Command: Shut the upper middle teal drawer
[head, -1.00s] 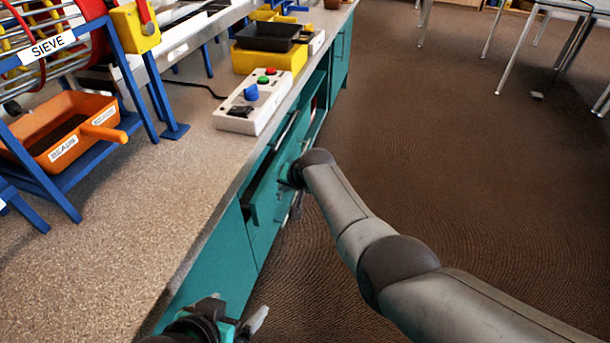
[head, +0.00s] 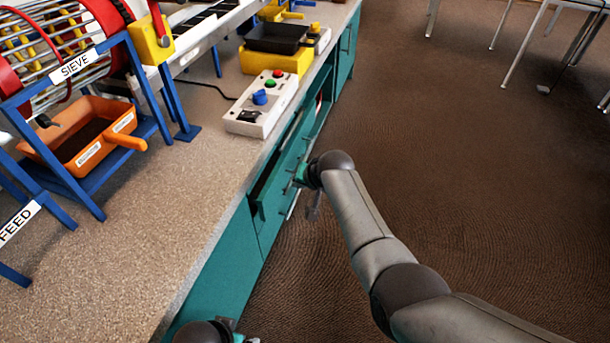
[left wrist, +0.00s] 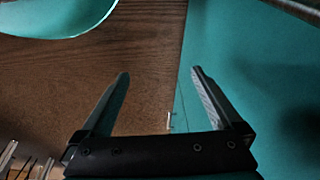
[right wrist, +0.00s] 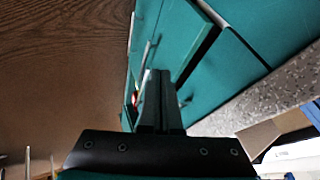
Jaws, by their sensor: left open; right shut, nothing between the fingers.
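The upper middle teal drawer (head: 286,173) stands partly open, with a dark gap between its front and the worktop edge. Its open top also shows in the right wrist view, with the teal drawer front (right wrist: 185,38) beside the dark gap. My right gripper (head: 301,177) is at the outer face of this drawer front, its tips hidden by my wrist in the head view. In the right wrist view its fingers (right wrist: 158,82) are shut and empty; contact is unclear. My left gripper (left wrist: 160,82) is open and empty beside a teal cabinet face (left wrist: 250,60), low at the near end.
The speckled worktop (head: 180,225) carries a control box (head: 262,103), a yellow stand with a black tray (head: 277,38), a blue-framed sieve and an orange beads tray (head: 82,140). Brown floor (head: 450,150) is open to the right; table legs stand at the back.

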